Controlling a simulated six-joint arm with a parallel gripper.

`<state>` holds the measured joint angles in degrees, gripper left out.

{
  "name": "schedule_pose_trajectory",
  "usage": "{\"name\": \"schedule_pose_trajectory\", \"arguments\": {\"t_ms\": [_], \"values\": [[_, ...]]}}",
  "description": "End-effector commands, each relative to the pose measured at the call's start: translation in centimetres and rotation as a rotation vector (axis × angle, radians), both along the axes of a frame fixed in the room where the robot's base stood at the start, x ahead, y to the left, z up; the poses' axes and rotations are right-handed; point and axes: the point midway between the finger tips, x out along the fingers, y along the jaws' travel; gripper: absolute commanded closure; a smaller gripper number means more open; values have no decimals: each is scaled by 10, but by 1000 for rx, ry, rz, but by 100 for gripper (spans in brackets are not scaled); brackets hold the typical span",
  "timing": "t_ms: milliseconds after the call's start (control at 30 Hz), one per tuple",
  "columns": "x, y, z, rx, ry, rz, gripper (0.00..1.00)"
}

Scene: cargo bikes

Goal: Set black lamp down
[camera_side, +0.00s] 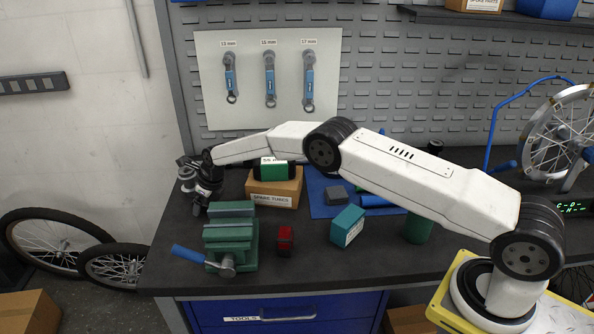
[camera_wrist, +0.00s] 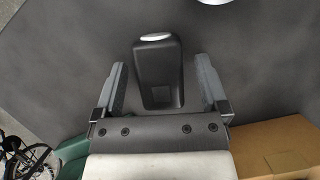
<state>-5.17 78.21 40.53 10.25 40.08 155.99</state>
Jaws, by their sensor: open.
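The black lamp (camera_wrist: 158,80) is in the wrist view, between the two fingers of my gripper (camera_wrist: 160,70). It is a dark tapered block with a pale oval lens at its far end. A gap shows between the lamp and each finger, so the gripper is open around it and not clamping it. The lamp appears against the dark bench top (camera_wrist: 260,65). In the side view my gripper (camera_side: 199,207) points down at the bench's left end, behind the green vise. I cannot make out the lamp there.
The green vise (camera_side: 230,236) with a blue handle is just in front of my gripper. The spoke tubes carton (camera_side: 273,198) is to its right. A red lamp (camera_side: 285,240), a teal box (camera_side: 347,226) and a blue mat (camera_side: 318,205) lie further right. The bench's left edge is close.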

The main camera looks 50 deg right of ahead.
Motion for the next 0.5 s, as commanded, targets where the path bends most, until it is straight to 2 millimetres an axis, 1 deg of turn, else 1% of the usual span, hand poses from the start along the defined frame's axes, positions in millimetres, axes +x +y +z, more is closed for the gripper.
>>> {"name": "schedule_pose_trajectory", "arguments": {"t_ms": [267,500], "values": [[-3,-2,12,0,-1,0,7],[-11,-5,31,0,-1,-1,7]]}}
